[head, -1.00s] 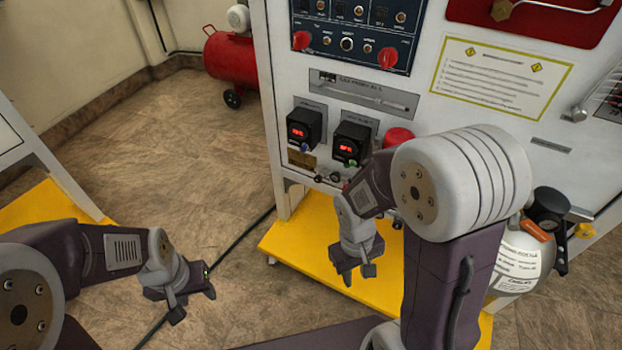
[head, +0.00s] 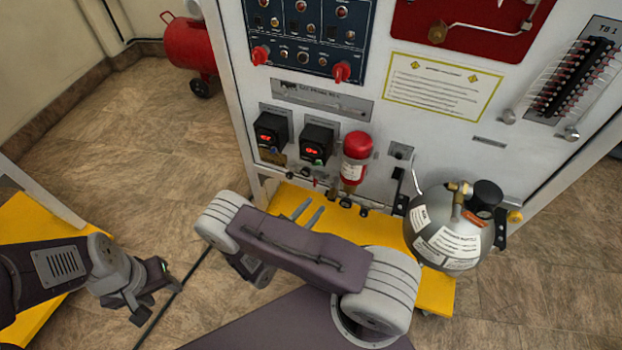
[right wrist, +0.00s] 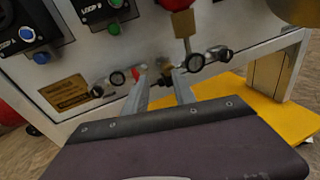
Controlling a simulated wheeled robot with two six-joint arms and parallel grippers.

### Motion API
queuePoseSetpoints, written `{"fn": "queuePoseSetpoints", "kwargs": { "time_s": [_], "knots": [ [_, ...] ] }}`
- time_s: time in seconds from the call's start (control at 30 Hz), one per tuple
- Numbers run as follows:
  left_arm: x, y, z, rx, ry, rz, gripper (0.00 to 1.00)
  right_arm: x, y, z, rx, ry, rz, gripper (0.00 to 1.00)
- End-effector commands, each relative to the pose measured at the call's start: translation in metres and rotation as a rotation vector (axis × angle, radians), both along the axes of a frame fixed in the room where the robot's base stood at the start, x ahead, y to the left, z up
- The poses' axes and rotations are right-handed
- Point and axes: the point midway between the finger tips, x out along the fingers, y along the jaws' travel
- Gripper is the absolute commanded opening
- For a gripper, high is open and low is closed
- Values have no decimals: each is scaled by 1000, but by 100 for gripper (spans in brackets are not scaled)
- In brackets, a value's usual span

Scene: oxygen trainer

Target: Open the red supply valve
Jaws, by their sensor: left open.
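A small red valve lever (head: 316,182) sits low on the white panel, under the two black controllers; it is tiny in the head view. The red lever also shows in the right wrist view (right wrist: 138,70), just beyond the tip of the left-hand finger; I cannot tell if they touch. My right gripper (head: 308,210) is open and points at this row of fittings, with nothing held (right wrist: 162,88). A brass fitting (right wrist: 165,70) shows between its fingertips. My left gripper (head: 158,294) is open and empty over the floor at left.
A red cylinder (head: 356,158) hangs right of the black controllers (head: 271,133). A grey tank (head: 450,228) stands further right. Round black-rimmed fittings (right wrist: 117,78) flank the lever. The yellow base (head: 432,290) lies below.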

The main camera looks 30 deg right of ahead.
Motion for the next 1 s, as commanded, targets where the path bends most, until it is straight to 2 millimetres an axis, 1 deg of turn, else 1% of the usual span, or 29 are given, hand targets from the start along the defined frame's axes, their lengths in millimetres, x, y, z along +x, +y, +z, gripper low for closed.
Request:
{"fn": "queuePoseSetpoints", "kwargs": {
  "time_s": [0.03, 0.13, 0.2, 0.3, 0.37, 0.47, 0.6, 0.73, 0.9, 1.0],
  "knots": [
    [0, 0, 11, 0, 0, 0, 47, 6, 10, 1, -42, 8, 89, 32],
    [0, 0, 13, 0, 0, 0, 47, 16, 25, -7, -86, 9, 207, 32],
    [0, 0, 13, 0, 0, 0, 47, 18, 29, -10, -97, 9, 238, 32],
    [0, 0, 11, 0, 1, 0, 47, 20, 29, -12, -98, 8, 243, 32],
    [0, 0, 10, 0, 0, 0, 47, 22, 25, -12, -97, 8, 240, 32],
    [0, 0, 6, 0, 0, 0, 47, 32, 11, -13, -96, 8, 234, 32],
    [0, 0, -1, 0, 0, 0, 47, 52, -13, -14, -96, 8, 231, 32],
    [0, 0, -5, 0, 0, 0, 47, 67, -30, -13, -96, 7, 233, 32],
    [0, 0, -7, 0, 0, 0, 47, 77, -40, -12, -96, 8, 236, 32],
    [0, 0, -7, 0, 0, 0, 47, 78, -41, -11, -97, 9, 238, 32]
  ]
}}
